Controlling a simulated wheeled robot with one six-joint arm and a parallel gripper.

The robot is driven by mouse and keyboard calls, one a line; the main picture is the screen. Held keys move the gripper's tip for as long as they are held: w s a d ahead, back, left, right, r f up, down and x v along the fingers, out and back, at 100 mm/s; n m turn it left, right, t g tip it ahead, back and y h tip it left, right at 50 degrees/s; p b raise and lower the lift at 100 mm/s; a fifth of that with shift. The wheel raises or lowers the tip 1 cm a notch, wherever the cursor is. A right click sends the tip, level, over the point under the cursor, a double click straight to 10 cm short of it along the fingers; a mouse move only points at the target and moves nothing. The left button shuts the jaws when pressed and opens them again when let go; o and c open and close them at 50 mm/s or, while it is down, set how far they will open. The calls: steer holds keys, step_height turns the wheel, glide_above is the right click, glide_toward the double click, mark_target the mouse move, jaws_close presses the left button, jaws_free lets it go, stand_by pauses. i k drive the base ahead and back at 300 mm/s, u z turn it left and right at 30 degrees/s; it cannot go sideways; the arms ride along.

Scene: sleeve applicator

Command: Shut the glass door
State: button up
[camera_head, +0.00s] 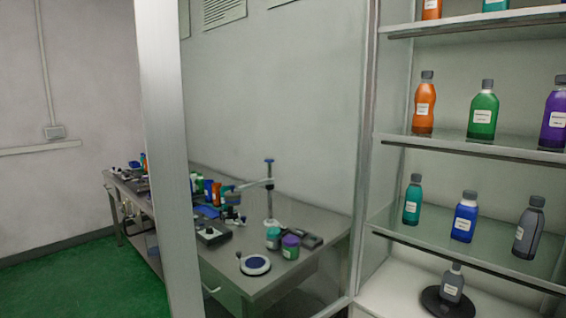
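The glass door (270,130) stands open, swung out to the left of the cabinet. Its thick pale upright edge (165,150) is at the left and near me. Its other side meets the cabinet's upright post (366,150). The pane is clear, and a workbench shows through it. The cabinet's shelves (480,150) at the right show with no pane visible in front of them. My gripper is not in view.
Orange (424,105), green (483,112) and purple (554,115) bottles stand on one shelf, with more bottles above and below. A grey bottle (452,283) stands on a dark disc at the bottom. The cluttered grey workbench (325,222) lies behind the door. Green floor (70,280) is clear at left.

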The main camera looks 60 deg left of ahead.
mark_target(157, 27)
steer(key=k, duration=0.35)
steer(key=z, duration=2.1)
steer(key=k, duration=2.9)
steer(key=u, duration=1.35)
steer(key=k, duration=0.4)
steer(key=u, duration=0.1)
